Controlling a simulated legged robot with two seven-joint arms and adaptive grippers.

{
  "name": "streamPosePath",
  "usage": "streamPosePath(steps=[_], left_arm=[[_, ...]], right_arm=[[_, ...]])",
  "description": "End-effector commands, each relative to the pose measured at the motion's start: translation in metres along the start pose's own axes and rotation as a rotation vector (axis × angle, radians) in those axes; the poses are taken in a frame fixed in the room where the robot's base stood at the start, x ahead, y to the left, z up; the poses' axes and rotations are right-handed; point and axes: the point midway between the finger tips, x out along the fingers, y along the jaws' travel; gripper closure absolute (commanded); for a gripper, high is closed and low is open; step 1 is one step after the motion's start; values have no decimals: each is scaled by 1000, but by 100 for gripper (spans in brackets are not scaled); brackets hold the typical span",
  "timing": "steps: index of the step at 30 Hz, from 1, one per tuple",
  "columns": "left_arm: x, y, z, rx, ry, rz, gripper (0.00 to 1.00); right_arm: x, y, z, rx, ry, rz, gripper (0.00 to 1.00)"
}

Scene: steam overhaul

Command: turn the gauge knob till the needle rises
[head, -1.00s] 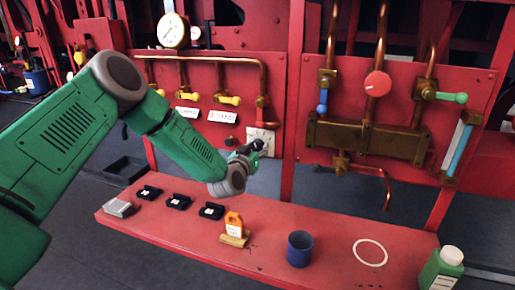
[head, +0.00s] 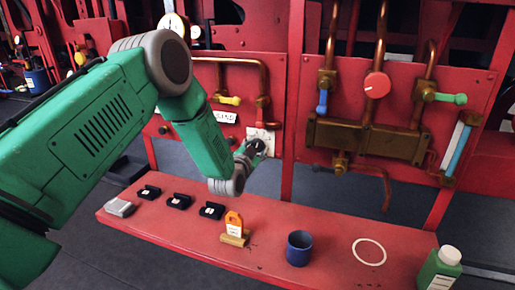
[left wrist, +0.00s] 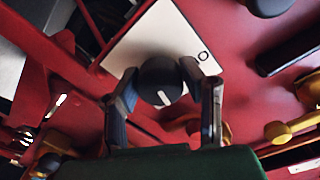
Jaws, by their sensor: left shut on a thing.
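The black knob (left wrist: 161,78) with a white mark sits on a white plate (left wrist: 178,35) in the left wrist view. My left gripper (left wrist: 165,88) has a finger on each side of it and is shut on it. In the head view the gripper (head: 250,153) is at the plate (head: 263,138) on the left red panel; the knob is mostly hidden there. The round white gauge (head: 172,23) is at the upper left, partly covered by my left arm; I cannot read its needle. My right gripper is not in view.
Copper pipes with a yellow-handled valve (head: 229,100) and a red-handled valve (head: 262,102) are close above the gripper. Below, the red bench (head: 335,262) holds black blocks, an orange tag on a stand (head: 234,227), a blue cup (head: 300,249) and a green bottle (head: 440,270).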

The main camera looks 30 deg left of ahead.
Motion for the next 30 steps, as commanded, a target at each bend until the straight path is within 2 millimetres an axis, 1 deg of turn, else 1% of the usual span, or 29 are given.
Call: streamPosePath(steps=[7,21,22,23,24,30], left_arm=[[0,1,0,72,-4,1,94],[0,1,1,85,-5,2,94],[0,1,1,85,-5,3,58],[0,1,1,85,-5,3,47],[0,1,1,85,-5,2,44],[0,1,0,84,-4,1,44]], right_arm=[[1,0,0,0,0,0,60],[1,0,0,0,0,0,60],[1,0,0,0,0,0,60],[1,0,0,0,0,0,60],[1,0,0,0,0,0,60],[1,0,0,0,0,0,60]])
